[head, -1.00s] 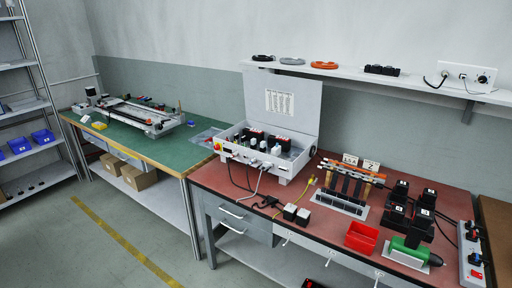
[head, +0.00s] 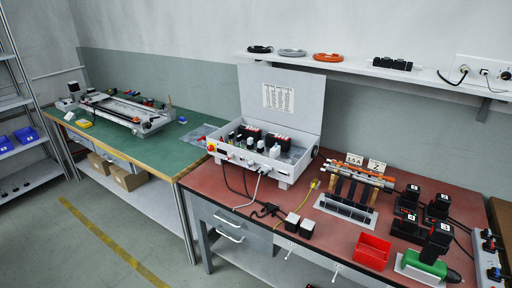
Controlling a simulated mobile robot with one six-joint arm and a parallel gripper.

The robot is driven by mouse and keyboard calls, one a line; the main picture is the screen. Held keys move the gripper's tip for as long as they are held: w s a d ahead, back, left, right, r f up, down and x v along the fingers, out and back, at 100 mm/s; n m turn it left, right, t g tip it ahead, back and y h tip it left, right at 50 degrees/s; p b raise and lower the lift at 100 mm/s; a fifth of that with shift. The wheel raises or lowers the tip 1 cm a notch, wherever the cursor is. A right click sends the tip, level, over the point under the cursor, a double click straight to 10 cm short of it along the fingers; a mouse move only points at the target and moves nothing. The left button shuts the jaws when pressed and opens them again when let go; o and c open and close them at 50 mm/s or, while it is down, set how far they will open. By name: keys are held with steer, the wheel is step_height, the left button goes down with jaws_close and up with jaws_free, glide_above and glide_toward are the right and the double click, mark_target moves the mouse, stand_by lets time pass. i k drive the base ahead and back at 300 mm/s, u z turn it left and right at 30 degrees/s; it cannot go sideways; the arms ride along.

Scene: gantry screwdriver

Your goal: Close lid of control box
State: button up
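The control box (head: 288,172) is a light grey box on the red-brown workbench, right of the picture's middle. Its lid (head: 301,97) stands open, roughly upright at the back, with a printed label sheet (head: 278,96) on its inner face. Dark and white components (head: 262,140) show inside the open box. Cables come out of its front. A red and yellow knob (head: 211,147) sits on its left side. My gripper is not in the head view.
A red bin (head: 371,250), black blocks (head: 300,224), a screwdriver rack (head: 350,190) and black chargers (head: 410,222) stand right of the box. A shelf (head: 420,79) with coiled cables hangs above. A green bench (head: 150,150) is at left; floor before it is clear.

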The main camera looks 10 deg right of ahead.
mark_target(295, 99)
steer(key=z, duration=0.05)
steer(key=k, duration=1.3)
steer(key=u, duration=0.3)
steer(key=i, duration=1.8)
steer(key=z, duration=0.3)
